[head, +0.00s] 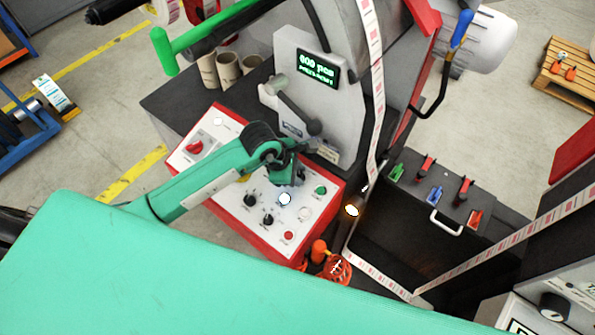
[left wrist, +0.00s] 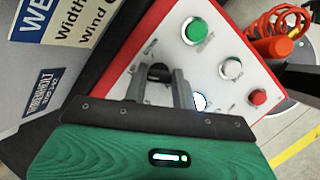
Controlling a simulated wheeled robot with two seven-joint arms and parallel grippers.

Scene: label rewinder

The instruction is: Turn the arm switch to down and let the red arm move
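A white control panel with a red border (head: 226,190) carries the switches and buttons. My left gripper (head: 290,178) is over its upper right part, with fingers pointing at the panel. In the left wrist view the two fingers (left wrist: 158,88) stand apart, and a black knob (left wrist: 159,71) shows between their tips; I cannot tell whether they touch it. Its label is too small to read, and in the head view the gripper hides this spot. Two other black knobs (head: 249,201) (head: 267,220) sit lower left. A red part (head: 426,20), possibly the red arm, is at the top. My right gripper is out of view.
A green button (left wrist: 195,31), a white button (left wrist: 231,68) and a red button (left wrist: 258,97) are right of the fingers. A grey box with a lit display (head: 319,69) and a lever (head: 296,108) rises behind the panel. The label web (head: 375,90) runs right of it.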

